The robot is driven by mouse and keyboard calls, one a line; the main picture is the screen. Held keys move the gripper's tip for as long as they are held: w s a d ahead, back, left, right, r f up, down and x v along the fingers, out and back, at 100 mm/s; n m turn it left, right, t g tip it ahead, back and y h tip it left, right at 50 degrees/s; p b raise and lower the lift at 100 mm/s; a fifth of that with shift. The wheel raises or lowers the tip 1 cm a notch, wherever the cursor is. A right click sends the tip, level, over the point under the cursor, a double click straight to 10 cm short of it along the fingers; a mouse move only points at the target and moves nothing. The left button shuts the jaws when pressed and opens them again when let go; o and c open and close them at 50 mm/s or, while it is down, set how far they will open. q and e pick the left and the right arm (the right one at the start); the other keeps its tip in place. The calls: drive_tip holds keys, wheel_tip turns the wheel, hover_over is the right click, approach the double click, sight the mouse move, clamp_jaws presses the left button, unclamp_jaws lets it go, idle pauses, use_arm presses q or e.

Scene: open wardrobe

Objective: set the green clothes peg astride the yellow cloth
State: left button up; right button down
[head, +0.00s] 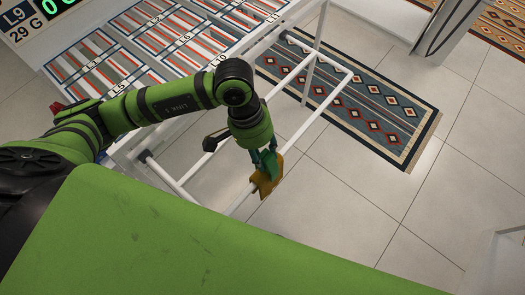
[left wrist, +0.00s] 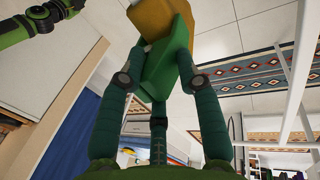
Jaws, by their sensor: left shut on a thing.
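My left gripper (head: 262,156) hangs over the white rails and is shut on the green clothes peg (head: 269,163). In the left wrist view, the gripper's fingers (left wrist: 160,66) hold the green peg (left wrist: 158,72) from both sides. The yellow cloth (head: 266,184) hangs on a white rail just below the peg and also shows beyond the peg in the left wrist view (left wrist: 166,22). The peg's far end meets or overlaps the cloth. I cannot tell whether its legs straddle it. A green and black arm part at the upper left of the left wrist view seems to be my right arm, its fingers unclear.
White rails (head: 290,140) run around the cloth. Striped, labelled panels (head: 150,40) lie behind my left arm. A patterned rug (head: 350,105) lies on the tiled floor at the right. The floor (head: 360,215) right of the rails is clear.

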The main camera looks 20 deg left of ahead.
use_arm(q)
drive_tip(key=o, duration=1.2)
drive_tip(key=shift+r, duration=0.15)
drive_tip(key=v, duration=1.1)
drive_tip(key=shift+a+r, duration=0.2)
drive_tip(key=shift+r, duration=0.15)
